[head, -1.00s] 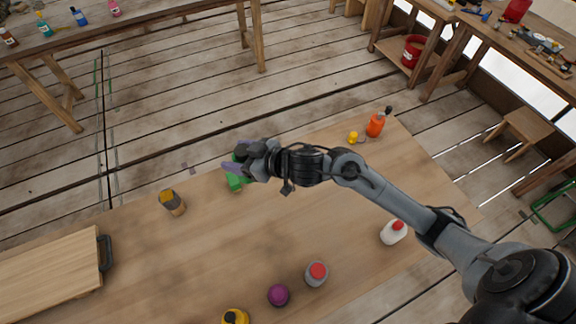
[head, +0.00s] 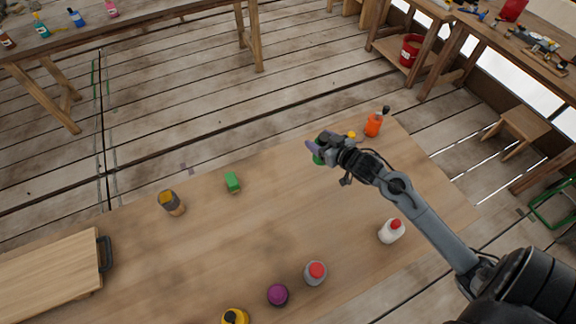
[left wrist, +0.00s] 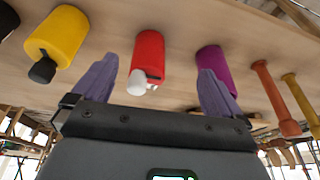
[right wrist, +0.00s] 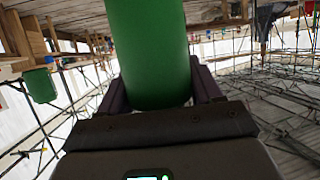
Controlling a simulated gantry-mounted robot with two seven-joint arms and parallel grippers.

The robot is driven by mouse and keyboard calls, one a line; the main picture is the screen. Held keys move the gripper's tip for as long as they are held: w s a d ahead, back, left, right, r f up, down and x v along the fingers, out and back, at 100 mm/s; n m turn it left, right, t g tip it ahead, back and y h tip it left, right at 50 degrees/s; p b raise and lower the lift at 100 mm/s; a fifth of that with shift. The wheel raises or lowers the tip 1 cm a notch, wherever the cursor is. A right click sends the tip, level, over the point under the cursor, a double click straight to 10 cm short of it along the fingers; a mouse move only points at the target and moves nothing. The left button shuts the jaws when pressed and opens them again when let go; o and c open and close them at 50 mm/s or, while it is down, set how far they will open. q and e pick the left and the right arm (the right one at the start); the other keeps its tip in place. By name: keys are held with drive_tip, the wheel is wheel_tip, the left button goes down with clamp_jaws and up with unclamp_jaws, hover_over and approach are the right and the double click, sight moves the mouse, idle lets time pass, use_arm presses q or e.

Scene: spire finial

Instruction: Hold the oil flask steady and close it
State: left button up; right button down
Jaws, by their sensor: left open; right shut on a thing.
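My right gripper (head: 317,148) is shut on a green cylinder (right wrist: 152,50), raised above the far part of the table. In the head view only a bit of green shows beneath the fingers. My left gripper (left wrist: 158,88) is open and empty; it is outside the head view. A red container (left wrist: 148,57) with a white tip lies ahead between its fingers in the left wrist view, not gripped. No label tells me which thing is the oil flask. An orange bottle (head: 373,124) with a dark top stands at the far right table corner, beside a small yellow piece (head: 351,135).
A green block (head: 232,181), an amber-and-grey jar (head: 171,203) and a white red-capped bottle (head: 391,231) stand on the table (head: 240,230). Red-topped (head: 316,272), purple (head: 278,295) and yellow (head: 235,317) containers are near its front. A wooden board (head: 50,268) lies left. The table's middle is clear.

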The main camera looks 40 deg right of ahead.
drive_tip(key=w+a+f+b, duration=0.2)
drive_tip(key=w+a+f, duration=0.3)
drive_tip(key=w, duration=0.5)
drive_tip(key=shift+w+a+f, duration=0.2)
drive_tip(key=shift+a+f, duration=0.05)
drive_tip(key=shift+f, duration=0.7)
wheel_tip(320, 180, down, 4)
drive_tip(key=shift+r+b, duration=0.1)
drive_tip(key=shift+b, duration=0.35)
drive_tip(key=shift+f, duration=0.2)
